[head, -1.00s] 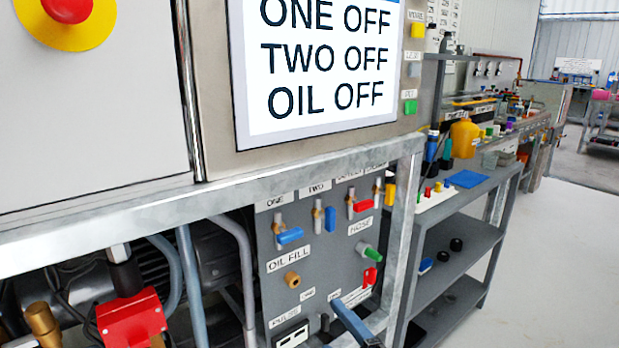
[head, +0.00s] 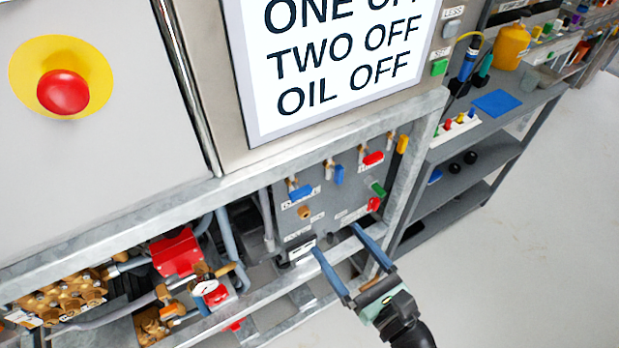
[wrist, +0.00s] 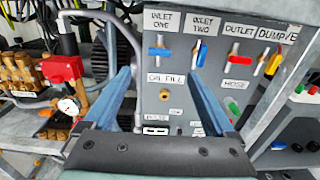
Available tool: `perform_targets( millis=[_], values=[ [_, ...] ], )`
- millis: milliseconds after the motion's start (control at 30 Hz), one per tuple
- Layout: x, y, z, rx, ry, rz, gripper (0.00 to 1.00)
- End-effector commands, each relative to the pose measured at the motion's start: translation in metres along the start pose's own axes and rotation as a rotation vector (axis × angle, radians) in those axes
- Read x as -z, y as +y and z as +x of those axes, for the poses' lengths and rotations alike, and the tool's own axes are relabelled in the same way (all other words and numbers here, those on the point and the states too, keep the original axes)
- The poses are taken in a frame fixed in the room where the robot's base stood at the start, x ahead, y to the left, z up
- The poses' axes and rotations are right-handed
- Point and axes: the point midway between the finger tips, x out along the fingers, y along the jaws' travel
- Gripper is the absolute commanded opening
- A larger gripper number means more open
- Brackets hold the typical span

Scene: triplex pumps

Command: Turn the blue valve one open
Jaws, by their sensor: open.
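The blue valve one (head: 301,192) has a blue lever below the INLET ONE label on the grey panel (head: 320,215). In the wrist view the lever of valve one (wrist: 159,53) lies crosswise, roughly level. My gripper (head: 337,240) is open and empty, in front of the panel's lower part. In the wrist view its two blue fingers (wrist: 161,75) point at the panel, with valve one between and just beyond their tips. I see no contact. A second blue lever, valve two (wrist: 201,52), stands nearly upright to its right.
A red outlet lever (wrist: 240,60), a yellow dump lever (wrist: 273,65) and a green hose fitting (wrist: 233,107) sit further right. A metal frame (head: 410,160) borders the panel. The screen (head: 335,100) above shows "TWO OFF" and "OIL OFF". Open floor (head: 540,230) lies right.

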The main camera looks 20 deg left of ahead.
Motion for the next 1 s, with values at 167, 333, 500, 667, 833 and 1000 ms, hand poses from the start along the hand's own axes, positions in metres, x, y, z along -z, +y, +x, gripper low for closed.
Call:
perform_targets(
  millis=[167, 333, 500, 667, 833, 1000],
  values=[
    [0.000, 0.001, 0.025, -0.005, 0.000, -0.003, 0.90],
    [0.001, 0.001, 0.062, -0.006, 0.001, -0.005, 0.90],
    [0.001, 0.001, 0.095, -0.005, 0.001, -0.006, 0.90],
    [0.001, 0.000, 0.116, -0.003, 0.000, -0.006, 0.90],
    [0.001, 0.000, 0.126, -0.001, 0.001, -0.005, 0.90],
    [0.001, 0.000, 0.127, -0.001, 0.001, -0.006, 0.90]
  ],
)
